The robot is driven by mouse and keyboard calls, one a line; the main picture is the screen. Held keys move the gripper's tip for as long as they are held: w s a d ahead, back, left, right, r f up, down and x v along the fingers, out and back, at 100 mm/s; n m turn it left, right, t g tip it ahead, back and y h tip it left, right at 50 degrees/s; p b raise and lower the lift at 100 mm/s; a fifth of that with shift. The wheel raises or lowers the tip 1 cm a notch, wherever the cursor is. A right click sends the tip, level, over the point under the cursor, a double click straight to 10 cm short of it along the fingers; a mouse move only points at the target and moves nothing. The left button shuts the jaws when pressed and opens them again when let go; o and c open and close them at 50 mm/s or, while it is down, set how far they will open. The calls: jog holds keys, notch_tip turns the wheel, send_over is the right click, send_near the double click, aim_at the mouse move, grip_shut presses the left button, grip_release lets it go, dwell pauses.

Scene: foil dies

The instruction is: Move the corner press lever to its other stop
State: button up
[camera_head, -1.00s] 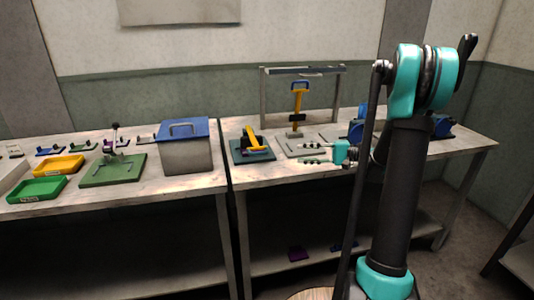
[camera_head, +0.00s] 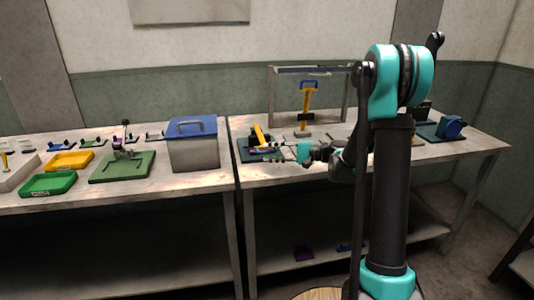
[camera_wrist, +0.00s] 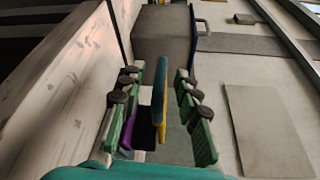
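A small press with a yellow lever (camera_head: 260,135) sits on a dark teal base (camera_head: 245,156) near the left end of the right table. I cannot tell for certain that it is the corner press. The lever leans up and left. My gripper (camera_head: 282,151) is just right of this press, low over the table. In the wrist view my gripper (camera_wrist: 160,108) is open, with the yellow, teal-edged lever (camera_wrist: 160,90) between its fingers and gaps on both sides. A purple piece (camera_wrist: 126,146) shows beside the left finger. Contact is not visible.
A blue-lidded bin (camera_head: 195,150) is left, on the neighbouring table. A green plate with a lever (camera_head: 122,168) lies further left. A blue device (camera_head: 450,127) is at right.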

jog(key=shift+a, duration=0.8)
jog(key=shift+c, duration=0.3)
jog(key=shift+f, duration=0.1)
grip_shut()
